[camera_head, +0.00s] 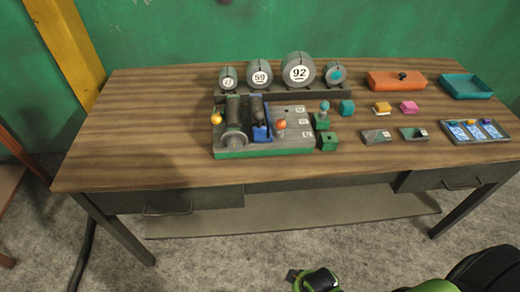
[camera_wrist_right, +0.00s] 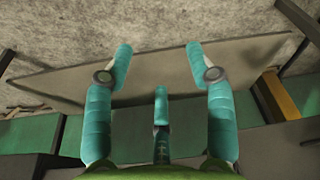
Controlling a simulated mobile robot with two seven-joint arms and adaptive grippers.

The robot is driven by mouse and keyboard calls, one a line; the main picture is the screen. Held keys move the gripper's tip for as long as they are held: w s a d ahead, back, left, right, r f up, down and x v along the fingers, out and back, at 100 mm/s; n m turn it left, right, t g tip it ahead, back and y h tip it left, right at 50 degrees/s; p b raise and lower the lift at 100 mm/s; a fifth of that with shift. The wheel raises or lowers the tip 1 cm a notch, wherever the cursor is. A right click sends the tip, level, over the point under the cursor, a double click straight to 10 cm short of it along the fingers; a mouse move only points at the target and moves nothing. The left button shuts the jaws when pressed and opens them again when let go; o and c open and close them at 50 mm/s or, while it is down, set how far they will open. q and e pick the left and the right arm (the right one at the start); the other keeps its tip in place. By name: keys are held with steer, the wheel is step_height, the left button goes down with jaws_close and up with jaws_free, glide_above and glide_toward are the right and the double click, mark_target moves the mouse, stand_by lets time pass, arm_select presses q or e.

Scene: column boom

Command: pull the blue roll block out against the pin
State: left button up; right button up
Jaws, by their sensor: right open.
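The blue roll block (camera_head: 261,132) sits low in the grey and green machine fixture (camera_head: 243,153) on the table, at the front end of a dark blue bar. A grey roller lies to its left and an orange knob (camera_head: 281,124) to its right. A yellow knob (camera_head: 216,118) is at the fixture's left end. I cannot tell which part is the pin. My right gripper (camera_wrist_right: 158,65) is open and empty in the right wrist view, its teal fingers spread, away from the fixture. My left gripper is not in view.
The wooden table (camera_head: 130,130) is bare at left. Round numbered gauges (camera_head: 299,70) stand behind the fixture. Small coloured blocks, an orange box (camera_head: 397,81), a teal tray (camera_head: 466,86) and a grey tray (camera_head: 450,139) lie to the right. A shelf (camera_head: 300,211) and drawers are below.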

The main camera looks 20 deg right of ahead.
steer(key=w+r+t, duration=0.1)
steer(key=w+r, duration=0.2)
steer(key=r, duration=0.4)
steer(key=w+r+t, duration=0.1)
steer(key=w+r, duration=0.2)
steer(key=r, duration=0.3)
steer(key=t+h, duration=0.1)
steer(key=t, duration=1.2)
glide_toward(261, 121)
steer(key=w, duration=0.5)
steer(key=shift+w+d, duration=0.15)
steer(key=shift+w, duration=0.25)
steer(key=w, duration=0.3)
steer(key=w+p, duration=0.1)
steer(key=w, duration=0.2)
steer(key=shift+d+f, duration=0.15)
steer(key=shift+s, duration=0.1)
jaws_close()
